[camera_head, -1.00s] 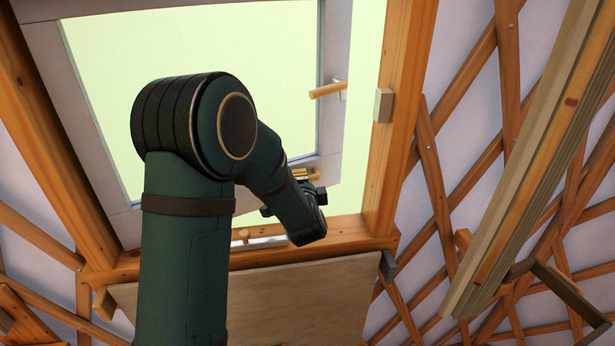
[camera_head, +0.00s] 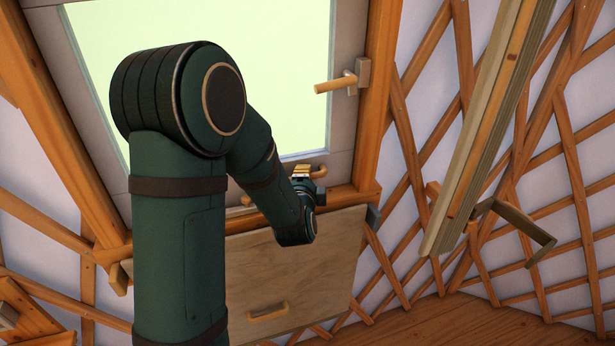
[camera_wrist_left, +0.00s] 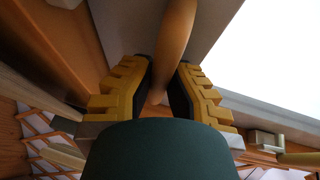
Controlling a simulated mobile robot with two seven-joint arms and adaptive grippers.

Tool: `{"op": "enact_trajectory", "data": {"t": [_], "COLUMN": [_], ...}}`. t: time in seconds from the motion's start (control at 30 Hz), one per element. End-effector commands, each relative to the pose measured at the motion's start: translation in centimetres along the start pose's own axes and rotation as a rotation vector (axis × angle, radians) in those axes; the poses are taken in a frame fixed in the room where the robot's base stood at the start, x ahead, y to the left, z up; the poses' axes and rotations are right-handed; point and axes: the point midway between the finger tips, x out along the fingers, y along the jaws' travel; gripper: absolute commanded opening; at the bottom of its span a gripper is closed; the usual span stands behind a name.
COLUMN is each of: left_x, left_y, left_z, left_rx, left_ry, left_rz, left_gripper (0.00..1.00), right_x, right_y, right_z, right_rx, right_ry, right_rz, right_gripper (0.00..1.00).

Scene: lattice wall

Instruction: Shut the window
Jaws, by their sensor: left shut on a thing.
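The window (camera_head: 345,40) is a grey sash with a bright pane, set in an orange wooden frame (camera_head: 380,80). Its right edge lies against the frame post, with no clear gap in the head view. A wooden lever handle (camera_head: 335,84) on the sash reaches the grey catch (camera_head: 363,74) on the post. My left gripper (camera_head: 308,172) is at the sash's lower right corner. In the left wrist view its yellow fingers (camera_wrist_left: 160,95) are shut around a wooden pull handle (camera_wrist_left: 176,35). My arm hides the sash's lower left part. My right gripper is not in view.
A plywood panel (camera_head: 310,265) with a wooden handle (camera_head: 268,312) is below the window. A long slanted board (camera_head: 480,130) with a dark bracket (camera_head: 520,225) is at the right. Lattice walls are on both sides. Wooden floor (camera_head: 450,325) shows at the lower right.

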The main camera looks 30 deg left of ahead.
Motion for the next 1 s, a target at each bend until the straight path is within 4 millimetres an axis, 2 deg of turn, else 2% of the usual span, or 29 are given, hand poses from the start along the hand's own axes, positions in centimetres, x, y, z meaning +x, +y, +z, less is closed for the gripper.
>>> {"op": "enact_trajectory", "data": {"t": [0.5, 0.53, 0.6, 0.63, 1.0], "left_x": [-0.35, -0.36, -0.35, -0.33, -0.29], "left_y": [0.32, 0.33, 0.33, 0.30, -0.27], "left_z": [0.03, 0.03, 0.02, 0.04, 0.12], "left_rx": [0.002, 0.002, 0.002, 0.002, -0.001], "left_ry": [0.006, 0.007, 0.006, 0.006, 0.003], "left_rz": [0.009, 0.009, 0.009, 0.008, 0.001], "left_gripper": [0.00, 0.19, 0.44, 0.48, 0.48], "right_x": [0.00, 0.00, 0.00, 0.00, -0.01], "right_y": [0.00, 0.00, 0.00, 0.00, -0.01], "right_z": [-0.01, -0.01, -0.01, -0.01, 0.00], "right_rx": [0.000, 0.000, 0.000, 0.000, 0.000], "right_ry": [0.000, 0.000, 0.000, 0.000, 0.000], "right_rz": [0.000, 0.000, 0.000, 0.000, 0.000], "right_gripper": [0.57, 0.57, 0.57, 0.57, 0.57]}}
